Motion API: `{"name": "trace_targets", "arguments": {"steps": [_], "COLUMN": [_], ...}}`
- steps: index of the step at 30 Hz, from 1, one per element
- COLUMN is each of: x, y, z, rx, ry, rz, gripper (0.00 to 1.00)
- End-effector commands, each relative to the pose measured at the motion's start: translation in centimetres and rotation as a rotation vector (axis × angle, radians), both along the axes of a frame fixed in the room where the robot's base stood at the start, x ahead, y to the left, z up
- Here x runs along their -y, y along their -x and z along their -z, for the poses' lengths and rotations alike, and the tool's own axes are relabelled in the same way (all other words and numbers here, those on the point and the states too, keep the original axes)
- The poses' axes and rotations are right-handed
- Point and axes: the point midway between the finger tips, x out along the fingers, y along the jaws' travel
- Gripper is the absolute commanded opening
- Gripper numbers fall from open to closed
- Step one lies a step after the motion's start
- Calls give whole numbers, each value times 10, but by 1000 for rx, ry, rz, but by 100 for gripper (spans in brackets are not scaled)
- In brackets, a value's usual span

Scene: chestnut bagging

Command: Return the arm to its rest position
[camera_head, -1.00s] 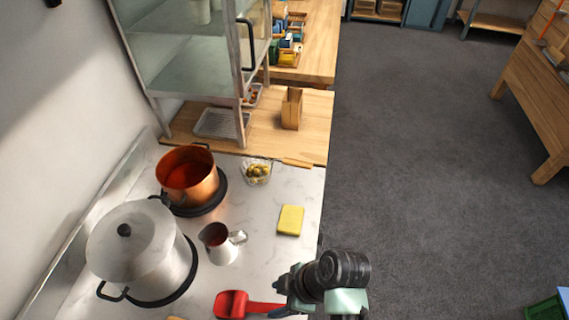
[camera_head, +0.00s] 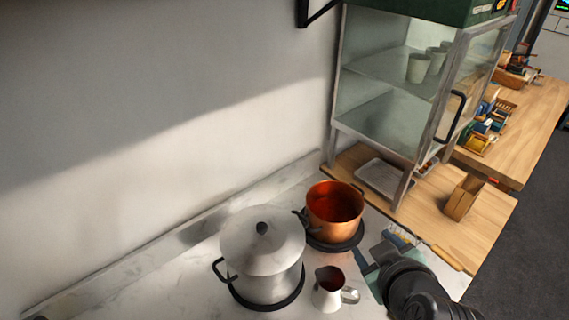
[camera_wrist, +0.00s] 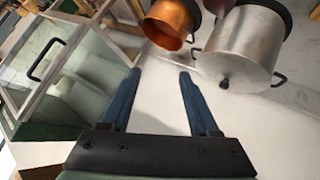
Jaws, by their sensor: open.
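My gripper (camera_wrist: 160,74) is open and empty in the wrist view, its two blue fingers apart with pale surface between them. In the head view my arm reaches in at the lower right, over the counter to the right of the copper pot (camera_head: 338,205), and covers part of the counter there. The wrist view also shows the copper pot (camera_wrist: 168,22) and the lidded steel pot (camera_wrist: 240,48) beyond the fingers, neither held. The lidded steel pot (camera_head: 262,258) stands left of the copper pot in the head view.
A small metal pitcher (camera_head: 327,293) stands near my arm. A glass-fronted cabinet (camera_head: 400,90) rises behind it, and shows at left in the wrist view (camera_wrist: 60,65). A wooden holder (camera_head: 462,198) stands on the wooden counter (camera_head: 490,225). The wall is bare at left.

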Motion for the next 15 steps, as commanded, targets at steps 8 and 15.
{"name": "trace_targets", "arguments": {"steps": [8,15], "x": [-60,-126], "y": [-49,-2], "z": [-203,-359], "rx": [619,1126], "ry": [-92,-323], "rz": [87,12], "gripper": [61,61]}}
